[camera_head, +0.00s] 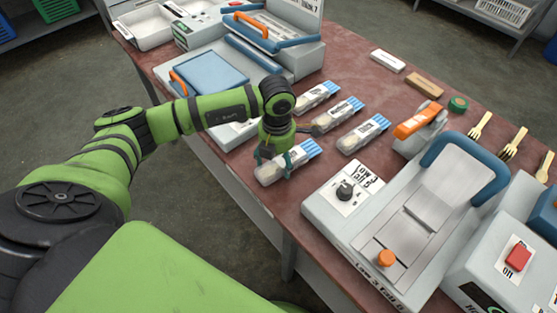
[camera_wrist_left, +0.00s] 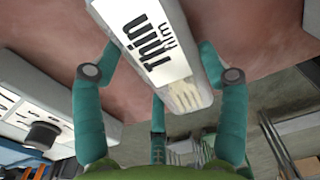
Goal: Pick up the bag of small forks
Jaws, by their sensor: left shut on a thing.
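My left gripper (camera_head: 273,158) is near the front edge of the table, with its fingers shut around a clear bag of small forks (camera_head: 298,157). The bag has a white label and a blue-striped end. In the left wrist view the bag (camera_wrist_left: 184,94) lies between the teal fingers, with lettering on its label and pale fork tips visible inside. I cannot tell whether it touches the table. Three similar bags lie just beyond: one at the back (camera_head: 318,96), one in the middle (camera_head: 340,114) and one at the right (camera_head: 362,134). My right gripper is out of view.
A grey press with a blue handle (camera_head: 465,165) and a control box with a knob (camera_head: 345,192) stand at the right. Another machine (camera_head: 265,32) stands at the back left. Wooden forks (camera_head: 513,145) lie at the far right. The reddish tabletop (camera_head: 350,80) has free room behind the bags.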

